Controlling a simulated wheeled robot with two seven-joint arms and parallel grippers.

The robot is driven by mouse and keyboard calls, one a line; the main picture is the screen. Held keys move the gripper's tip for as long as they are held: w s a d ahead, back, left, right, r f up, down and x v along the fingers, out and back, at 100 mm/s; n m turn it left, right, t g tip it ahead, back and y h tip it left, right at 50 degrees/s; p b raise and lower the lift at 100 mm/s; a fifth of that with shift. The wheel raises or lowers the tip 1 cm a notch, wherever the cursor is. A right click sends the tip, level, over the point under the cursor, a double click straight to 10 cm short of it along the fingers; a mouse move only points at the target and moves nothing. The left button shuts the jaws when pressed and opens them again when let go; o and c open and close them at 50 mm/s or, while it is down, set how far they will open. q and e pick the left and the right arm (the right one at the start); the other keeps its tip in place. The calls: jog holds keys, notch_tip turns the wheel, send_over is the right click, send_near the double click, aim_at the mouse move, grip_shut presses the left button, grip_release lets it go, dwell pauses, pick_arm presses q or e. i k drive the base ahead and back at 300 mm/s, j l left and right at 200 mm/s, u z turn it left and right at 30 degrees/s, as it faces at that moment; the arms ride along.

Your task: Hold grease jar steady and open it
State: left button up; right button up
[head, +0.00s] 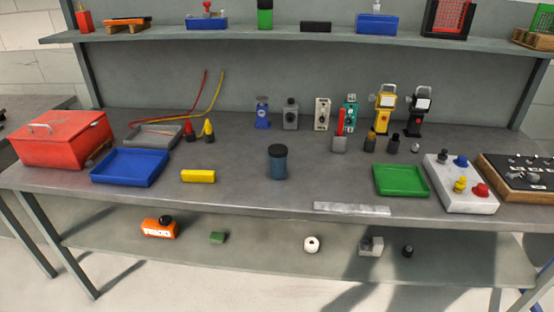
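The grease jar (277,167) looks like a small blue cylinder with a dark lid (277,150). It stands upright near the middle of the grey workbench (240,185), with the lid on its top. Neither of my grippers shows in the head view, so nothing is seen touching the jar.
A yellow block (198,176) and a blue tray (130,167) lie left of the jar. A green tray (401,180) and a metal strip (352,209) lie to the right. Several small devices stand behind. A shelf (300,38) runs above. Bench around the jar is clear.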

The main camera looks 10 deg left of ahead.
aim_at(278, 167)
jog(key=j+z, duration=0.15)
jog(key=z, duration=0.2)
jog(key=j+z, duration=0.2)
jog(key=z, duration=0.15)
jog(key=j+z, duration=0.25)
jog(key=j, duration=0.4)
jog(key=k+j+z, duration=0.2)
jog(key=j, duration=0.95)
jog(key=k+j, duration=0.15)
jog(key=j, duration=0.35)
